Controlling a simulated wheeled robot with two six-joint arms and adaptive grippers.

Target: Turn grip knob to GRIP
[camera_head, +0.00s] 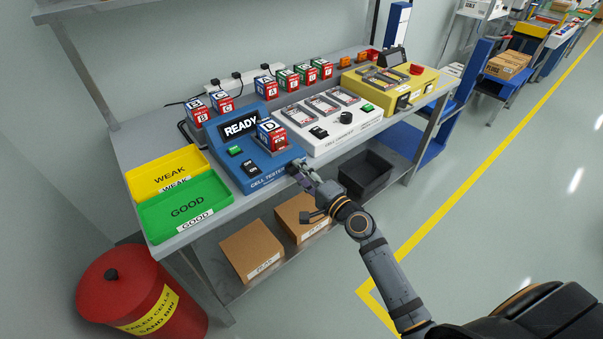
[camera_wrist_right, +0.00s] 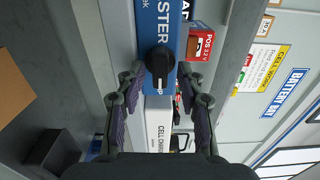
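In the head view my right gripper (camera_head: 304,174) is at the front right corner of the blue cell tester (camera_head: 232,172), whose screen reads READY. The knob is not made out there. My left gripper is not in view.
A white cell charger (camera_head: 322,140) and a yellow unit (camera_head: 425,82) stand right of the tester. Yellow WEAK (camera_head: 166,170) and green GOOD (camera_head: 186,208) trays are left. A black bin (camera_head: 366,172) is below. Several labelled cells stand along the back.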

